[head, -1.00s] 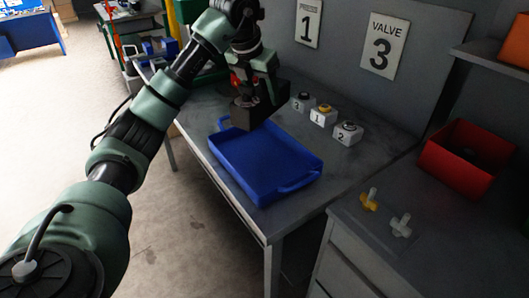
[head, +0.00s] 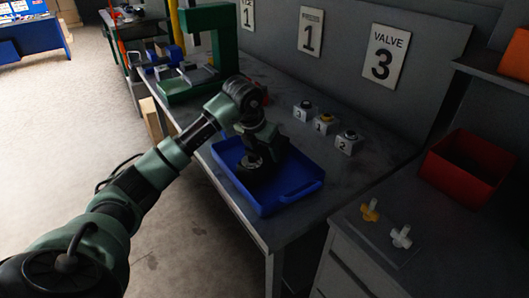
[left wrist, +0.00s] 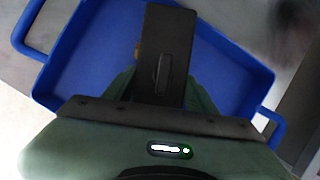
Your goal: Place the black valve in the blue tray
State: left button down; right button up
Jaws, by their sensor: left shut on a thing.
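The blue tray (head: 297,191) lies on the grey workbench and also fills much of the left wrist view (left wrist: 90,60). My left gripper (head: 258,170) is over the inside of the tray, pointing down and low. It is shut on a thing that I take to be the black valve. The gripper's dark parts hide almost all of it, so its shape cannot be made out. In the left wrist view the dark gripper (left wrist: 165,60) stands in front of the tray floor, with a small orange-yellow bit beside it. My right gripper is not in view.
Numbered button boxes (head: 324,124) stand behind the tray. A green press (head: 192,75) is at the bench's far end. A yellow valve (head: 370,210) and a white valve (head: 401,237) lie on the right-hand cabinet, near a red bin (head: 462,168).

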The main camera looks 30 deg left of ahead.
pick_arm(q)
jog(key=shift+w+a+f, duration=0.1)
jog(key=shift+f, duration=0.35)
jog(key=shift+c, duration=2.4)
grip_release()
jog(key=shift+f, duration=0.2)
jog(key=shift+r, duration=0.25)
jog(key=shift+s+r, duration=0.25)
jog(key=shift+r, duration=0.05)
jog(key=b+v, duration=0.1)
jog(key=v, duration=1)
jog(key=shift+s, duration=0.15)
